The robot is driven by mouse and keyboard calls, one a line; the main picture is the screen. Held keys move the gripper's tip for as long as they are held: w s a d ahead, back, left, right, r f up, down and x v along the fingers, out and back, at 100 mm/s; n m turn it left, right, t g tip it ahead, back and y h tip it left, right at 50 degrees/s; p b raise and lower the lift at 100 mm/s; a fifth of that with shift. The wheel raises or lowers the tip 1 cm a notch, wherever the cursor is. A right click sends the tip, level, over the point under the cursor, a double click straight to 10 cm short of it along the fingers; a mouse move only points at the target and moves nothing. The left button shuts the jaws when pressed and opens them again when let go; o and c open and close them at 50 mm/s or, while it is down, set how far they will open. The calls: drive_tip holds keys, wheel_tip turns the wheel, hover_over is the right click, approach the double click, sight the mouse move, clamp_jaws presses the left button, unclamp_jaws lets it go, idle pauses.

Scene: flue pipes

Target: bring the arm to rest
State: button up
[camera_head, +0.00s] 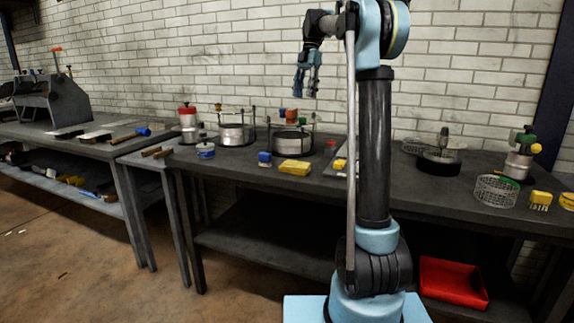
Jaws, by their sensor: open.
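My arm stands upright in front of the dark workbench (240,178), right of the middle of the view. It rises from my light blue base and bends over to the left at the top. My gripper (306,92) hangs from the wrist with its fingers pointing down. It is open and holds nothing. It is high above the bench top, apart from everything on it, with the white brick wall behind. My arm hides part of the bench and some things on it.
A wire basket (495,190) stands at the right. A red tray (453,283) lies low at the right. The air around my gripper is clear.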

drive_tip(key=s+d+f+m+t, duration=0.1)
drive_tip(key=s+d+f+m, duration=0.2)
drive_tip(key=s+f+m, duration=0.35)
drive_tip(key=s+d+f+m+t, duration=0.1)
drive_tip(key=s+d+f+m, duration=0.15)
drive_tip(key=s, duration=0.65)
drive_tip(key=s+d+f+m+t, duration=0.1)
drive_tip(key=s+d+f+m, duration=0.2)
drive_tip(key=s+f+m, duration=0.4)
drive_tip(key=s+d+f+m+t, duration=0.1)
drive_tip(key=s+d+f+m, duration=0.1)
drive_tip(key=s+f+m, duration=0.3)
drive_tip(key=s+d+f+m+t+h, duration=0.1)
drive_tip(key=s+f+m, duration=0.4)
drive_tip(key=s+f, duration=0.8)
wheel_tip(320, 180, down, 3)
drive_tip(key=shift+d+f+m+h, duration=0.1)
drive_tip(key=shift+d+m+h, duration=0.2)
drive_tip(key=shift+d, duration=0.1)
drive_tip(key=shift+w+f, duration=0.2)
drive_tip(key=shift+w, duration=0.3)
